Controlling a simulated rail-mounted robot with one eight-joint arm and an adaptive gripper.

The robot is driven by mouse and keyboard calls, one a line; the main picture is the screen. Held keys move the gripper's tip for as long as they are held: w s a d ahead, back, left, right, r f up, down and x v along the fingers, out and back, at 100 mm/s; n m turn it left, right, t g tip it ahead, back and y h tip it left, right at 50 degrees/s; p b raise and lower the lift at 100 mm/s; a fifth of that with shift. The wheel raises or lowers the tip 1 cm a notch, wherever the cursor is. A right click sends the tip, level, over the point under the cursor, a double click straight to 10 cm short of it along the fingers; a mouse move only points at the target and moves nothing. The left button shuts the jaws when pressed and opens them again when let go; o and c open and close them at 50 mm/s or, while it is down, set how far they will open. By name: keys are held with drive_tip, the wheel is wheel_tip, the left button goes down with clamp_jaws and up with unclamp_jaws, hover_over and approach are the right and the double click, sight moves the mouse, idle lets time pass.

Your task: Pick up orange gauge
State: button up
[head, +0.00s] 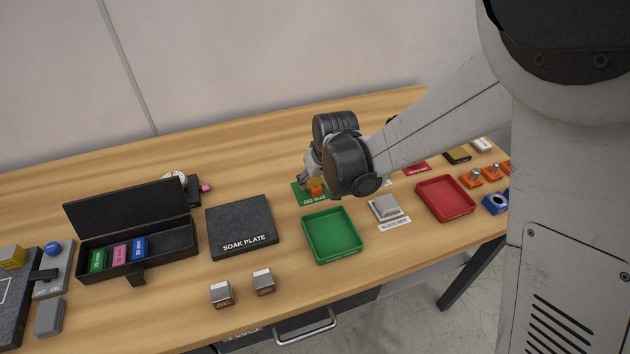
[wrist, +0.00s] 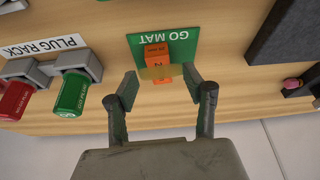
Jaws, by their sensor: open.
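The orange gauge (wrist: 156,54) lies on the green GO MAT (wrist: 181,46) in the wrist view. It has dark markings and a tan part at its end toward my gripper. My gripper (wrist: 157,80) is open, with one finger on each side of the gauge's near end, and nothing is clamped. In the head view the gauge (head: 315,188) shows as a small orange block on the mat (head: 298,190), partly hidden by my gripper (head: 308,180) above it. I cannot tell whether the fingers touch it.
A plug rack (wrist: 28,71) with a red plug (wrist: 15,100) and a green plug (wrist: 72,93) stands left in the wrist view. In the head view, a green tray (head: 331,258) is in front of the mat and the soak plate (head: 238,215) is to the left.

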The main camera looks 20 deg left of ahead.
sight(313, 186)
drive_tip(key=shift+x, duration=1.45)
drive_tip(key=shift+w, duration=0.15)
clamp_jaws()
